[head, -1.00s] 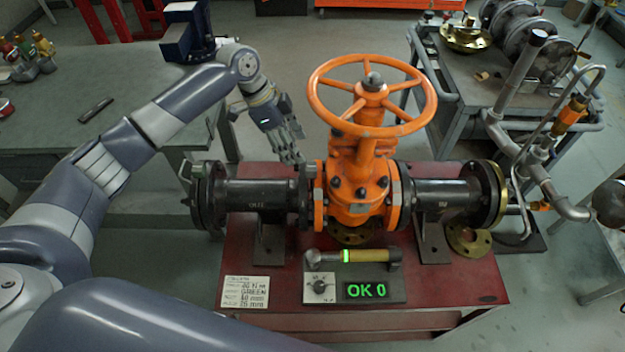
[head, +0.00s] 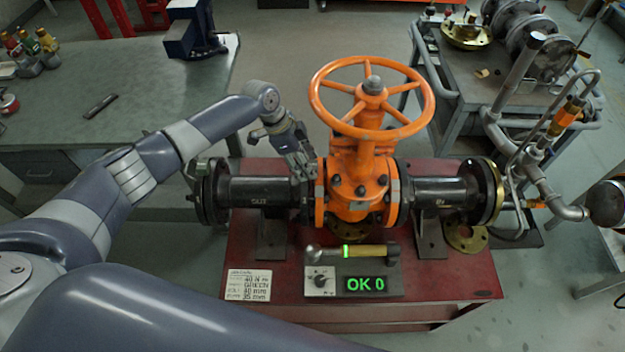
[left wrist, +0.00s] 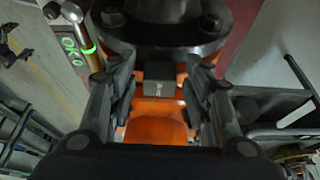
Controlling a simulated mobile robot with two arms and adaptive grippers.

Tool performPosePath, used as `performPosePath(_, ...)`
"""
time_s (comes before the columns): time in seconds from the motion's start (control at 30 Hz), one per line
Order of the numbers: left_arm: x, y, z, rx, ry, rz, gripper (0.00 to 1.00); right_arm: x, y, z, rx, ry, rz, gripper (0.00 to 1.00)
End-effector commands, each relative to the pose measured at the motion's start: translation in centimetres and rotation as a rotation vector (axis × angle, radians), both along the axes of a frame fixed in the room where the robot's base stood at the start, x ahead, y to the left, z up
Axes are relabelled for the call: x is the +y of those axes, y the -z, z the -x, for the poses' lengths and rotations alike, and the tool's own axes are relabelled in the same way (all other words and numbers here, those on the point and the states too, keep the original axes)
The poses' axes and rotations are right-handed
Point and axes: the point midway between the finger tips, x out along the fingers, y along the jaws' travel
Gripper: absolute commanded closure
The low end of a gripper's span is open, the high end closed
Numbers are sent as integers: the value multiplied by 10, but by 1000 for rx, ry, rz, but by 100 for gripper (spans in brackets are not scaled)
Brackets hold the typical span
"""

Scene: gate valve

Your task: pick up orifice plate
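A grey rectangular tab, apparently the orifice plate (left wrist: 160,75), sticks out between the black pipe flange and the orange gate valve body in the left wrist view. The rest of the plate is hidden between the flanges. My left gripper (head: 304,172) is at the joint left of the orange valve (head: 357,170) and hides the tab in the head view. In the left wrist view its fingers (left wrist: 162,66) are apart, one on each side of the tab, with visible gaps. My right gripper is not in view.
The orange handwheel (head: 372,98) rises close to the right of my left gripper. A torque wrench (head: 350,251) and a display reading OK 0 (head: 367,284) lie in front on the red stand (head: 450,275). Brass rings (head: 466,238) lie under the pipe.

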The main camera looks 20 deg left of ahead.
Motion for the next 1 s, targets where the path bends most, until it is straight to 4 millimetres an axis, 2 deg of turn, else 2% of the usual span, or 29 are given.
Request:
performPosePath(0.03, 0, 0, 0, 0, 0, 0, 74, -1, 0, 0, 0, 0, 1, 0)
performPosePath(0.13, 0, 0, 0, 0, 0, 0, 97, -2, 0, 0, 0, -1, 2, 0)
performPosePath(0.17, 0, 0, 0, 0, 0, 0, 100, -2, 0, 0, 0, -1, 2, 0)
performPosePath(0.53, 0, -3, -1, -3, -1, 2, 100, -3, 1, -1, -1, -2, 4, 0)
performPosePath(0.67, 0, -10, -1, -4, -1, 3, 100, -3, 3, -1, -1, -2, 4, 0)
performPosePath(0.87, 0, -35, -2, -6, 0, 2, 100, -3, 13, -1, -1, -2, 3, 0)
performPosePath(1.0, 0, -62, -2, -7, 1, 2, 100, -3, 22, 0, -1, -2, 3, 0)
